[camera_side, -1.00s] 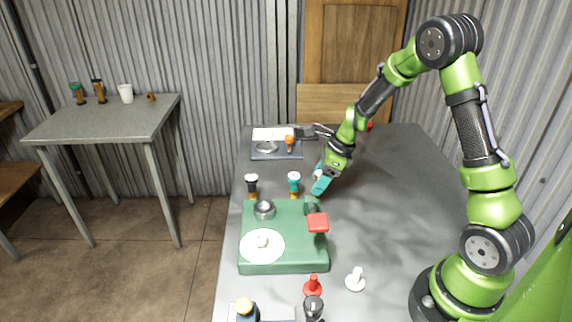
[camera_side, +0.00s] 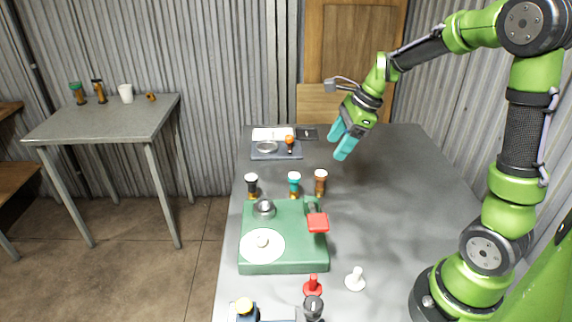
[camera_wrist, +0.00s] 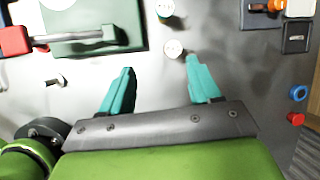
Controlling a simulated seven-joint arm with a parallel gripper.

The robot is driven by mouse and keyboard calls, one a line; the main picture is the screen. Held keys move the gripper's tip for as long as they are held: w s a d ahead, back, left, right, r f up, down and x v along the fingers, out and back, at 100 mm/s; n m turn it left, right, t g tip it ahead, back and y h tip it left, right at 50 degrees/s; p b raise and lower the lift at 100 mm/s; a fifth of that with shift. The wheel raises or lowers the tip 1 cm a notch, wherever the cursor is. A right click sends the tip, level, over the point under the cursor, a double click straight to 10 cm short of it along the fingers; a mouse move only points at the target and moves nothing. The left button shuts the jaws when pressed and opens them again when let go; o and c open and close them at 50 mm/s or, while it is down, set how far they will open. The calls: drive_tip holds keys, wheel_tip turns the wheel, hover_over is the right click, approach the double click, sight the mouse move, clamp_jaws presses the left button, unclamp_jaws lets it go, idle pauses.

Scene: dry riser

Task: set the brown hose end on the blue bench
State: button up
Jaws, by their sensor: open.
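The brown hose end (camera_side: 320,183), with a pale top and a brass-coloured lower part, stands upright on the grey table at the right of a row of hose ends. In the wrist view, the brown hose end (camera_wrist: 173,48) shows from above, just beyond the fingertips. My gripper (camera_side: 340,143) is open and empty, raised above and behind it, its teal fingers apart. My gripper also shows in the wrist view (camera_wrist: 160,68) with nothing between the fingers. I cannot tell which surface is the blue bench; a dark blue-grey tray (camera_side: 259,155) lies at the back of the table.
A teal hose end (camera_side: 294,184) and a black one (camera_side: 251,185) stand close left of the brown one. A green machine (camera_side: 285,260) with a red lever (camera_side: 318,223) is in front. Red and white pegs stand nearer.

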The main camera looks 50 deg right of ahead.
drive_tip(key=s+a+r+n+t, duration=0.1)
drive_tip(key=s+a+r+n, duration=0.3)
drive_tip(key=n, duration=0.7)
drive_tip(key=s+a+r+n+t, duration=0.2)
drive_tip(key=s+a+r+n, duration=0.1)
drive_tip(key=s+a+n, duration=0.6)
drive_tip(key=shift+s+a+r+n+h, duration=0.3)
drive_tip(key=shift+a+r+n, duration=0.15)
drive_tip(key=shift+n, duration=0.55)
